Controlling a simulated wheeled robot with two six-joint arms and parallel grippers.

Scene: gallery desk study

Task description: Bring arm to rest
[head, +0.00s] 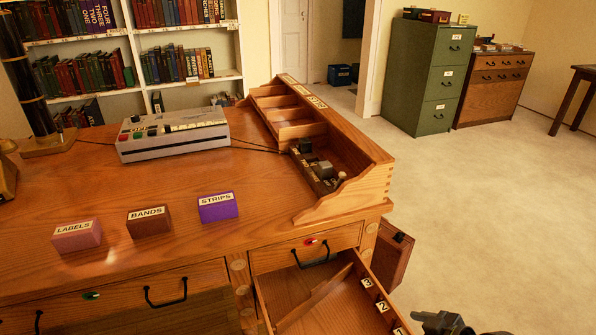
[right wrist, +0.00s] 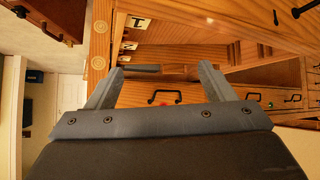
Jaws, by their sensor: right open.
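My right gripper (right wrist: 160,72) is open in the right wrist view, with its two grey fingers spread and nothing held between them. The wooden desk and its open drawer show beyond the fingers; I cannot tell how far away they are. In the head view, part of my right arm's dark end (head: 443,322) shows at the bottom, right of the open drawer (head: 318,300) and over the pale floor. My left gripper is in neither view.
The desk (head: 190,170) holds a grey keyed device (head: 172,135), boxes marked LABELS (head: 77,237), BANDS (head: 149,223) and STRIPS (head: 217,208), and a compartment rack (head: 345,165). The drawer juts out at front right. A green cabinet (head: 420,80) stands behind open floor (head: 480,200).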

